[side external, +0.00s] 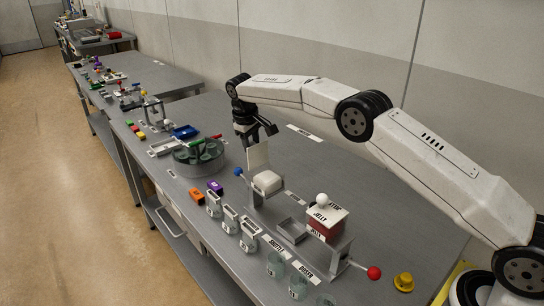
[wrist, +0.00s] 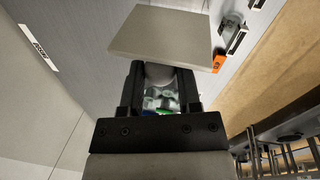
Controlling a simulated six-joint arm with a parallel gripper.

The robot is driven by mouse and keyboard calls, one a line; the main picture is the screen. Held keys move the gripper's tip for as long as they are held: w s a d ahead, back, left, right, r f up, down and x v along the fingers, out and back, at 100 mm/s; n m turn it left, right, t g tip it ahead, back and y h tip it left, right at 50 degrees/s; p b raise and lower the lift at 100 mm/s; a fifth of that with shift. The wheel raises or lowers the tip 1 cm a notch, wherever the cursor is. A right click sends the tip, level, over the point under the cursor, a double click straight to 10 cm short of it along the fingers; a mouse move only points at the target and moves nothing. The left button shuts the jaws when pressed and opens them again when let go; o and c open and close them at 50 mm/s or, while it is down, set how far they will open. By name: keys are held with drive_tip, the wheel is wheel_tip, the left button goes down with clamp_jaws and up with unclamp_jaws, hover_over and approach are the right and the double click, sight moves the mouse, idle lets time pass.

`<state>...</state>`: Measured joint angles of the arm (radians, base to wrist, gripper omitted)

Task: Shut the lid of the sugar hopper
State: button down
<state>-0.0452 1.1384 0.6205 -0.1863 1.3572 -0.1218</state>
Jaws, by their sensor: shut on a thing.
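The sugar hopper seems to be the small white box (side external: 267,182) in the middle of the near table; no label naming it is readable. Its pale lid (side external: 257,157) stands up nearly vertical at the box's back edge, so the box is open. In the wrist view the lid is a flat beige plate (wrist: 160,32) just beyond the fingertips. My gripper (side external: 258,134) is behind the lid's upper part. In the wrist view my gripper (wrist: 160,76) is shut on the lid's round knob (wrist: 159,72), one finger on each side.
A red box (side external: 325,226) with a jelly label and white knob stands right of the hopper. A blue-ball lever (side external: 238,171) and a red-ball lever (side external: 373,273) stick out nearby. Glass jars (side external: 276,264) line the front edge. A round tray (side external: 198,157) stands left.

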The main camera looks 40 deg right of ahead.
sight(259, 149)
drive_tip(key=shift+s+r+t, duration=0.2)
drive_tip(key=shift+s+t, duration=0.25)
drive_tip(key=shift+t, duration=0.25)
drive_tip(key=shift+s+r+t, duration=0.2)
drive_tip(key=shift+s+t, duration=0.2)
drive_tip(key=shift+t, duration=0.3)
idle(0.5)
drive_tip(key=shift+s+m+t, duration=0.3)
drive_tip(key=shift+s+t, duration=0.7)
drive_tip(key=shift+t, duration=0.6)
drive_tip(key=shift+s, duration=0.1)
drive_tip(key=shift+c, duration=1.5)
unclamp_jaws()
drive_tip(key=shift+s, duration=0.1)
drive_tip(key=v, duration=0.7)
drive_tip(key=shift+s+r, duration=0.2)
drive_tip(key=shift+r, duration=0.1)
drive_tip(key=shift+a, duration=0.1)
